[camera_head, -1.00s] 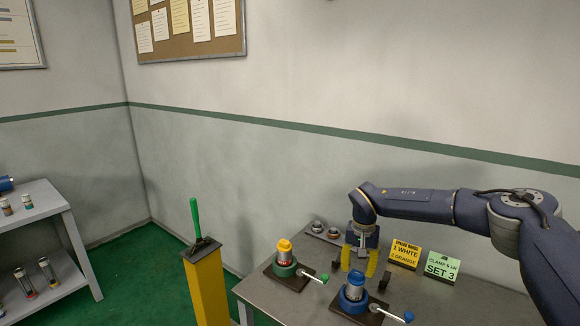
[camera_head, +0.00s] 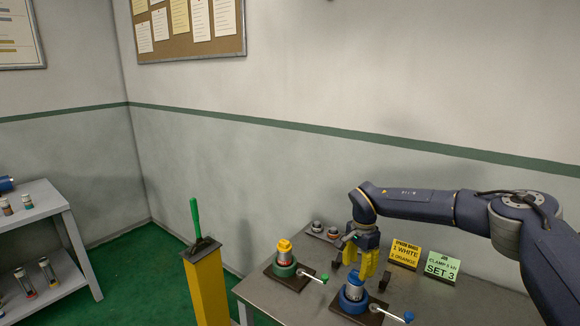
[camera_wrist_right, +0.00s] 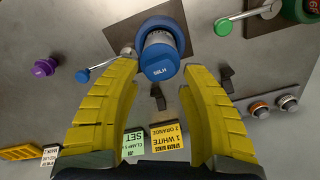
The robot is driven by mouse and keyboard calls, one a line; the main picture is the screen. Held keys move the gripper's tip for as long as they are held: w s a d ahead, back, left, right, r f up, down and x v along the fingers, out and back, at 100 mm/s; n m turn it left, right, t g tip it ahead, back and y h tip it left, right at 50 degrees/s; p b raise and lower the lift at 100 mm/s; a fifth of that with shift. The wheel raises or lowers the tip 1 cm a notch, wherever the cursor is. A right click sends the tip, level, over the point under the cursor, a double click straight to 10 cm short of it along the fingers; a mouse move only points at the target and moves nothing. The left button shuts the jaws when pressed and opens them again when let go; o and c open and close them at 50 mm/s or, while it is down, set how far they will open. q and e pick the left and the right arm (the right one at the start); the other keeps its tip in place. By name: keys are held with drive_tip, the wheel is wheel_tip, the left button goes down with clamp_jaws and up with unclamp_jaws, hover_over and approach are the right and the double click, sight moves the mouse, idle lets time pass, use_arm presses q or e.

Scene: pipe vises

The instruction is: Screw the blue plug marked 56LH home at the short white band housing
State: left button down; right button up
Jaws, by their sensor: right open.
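The blue plug (camera_wrist_right: 162,66), with upside-down lettering that reads like 56LH, sits on a pale cylindrical housing (camera_wrist_right: 160,38) in the blue vise (camera_wrist_right: 178,24). In the head view the plug (camera_head: 355,276) is upright on top of the blue vise (camera_head: 352,302). I cannot make out the band or whether the plug is fully seated. My right gripper (camera_head: 360,270) points down above this vise, its yellow fingers apart and empty. In the right wrist view its fingertips (camera_wrist_right: 160,75) lie either side of the plug, not touching it. My left gripper is out of view.
A green vise (camera_head: 284,270) with a yellow-topped part stands left on the table. A blue-knobbed handle (camera_head: 408,316) juts from the blue vise. Two small caps (camera_head: 325,230) and the yellow (camera_head: 405,253) and green (camera_head: 441,266) signs stand behind. A yellow post (camera_head: 207,285) stands left of the table.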

drive_tip(key=m, duration=0.7)
drive_tip(key=shift+m, duration=0.4)
drive_tip(key=m, duration=0.8)
drive_tip(key=shift+m, duration=0.3)
drive_tip(key=m, duration=0.5)
drive_tip(key=shift+m, duration=0.3)
drive_tip(key=m, duration=0.6)
drive_tip(key=shift+f, duration=0.2)
drive_tip(key=shift+f, duration=0.95)
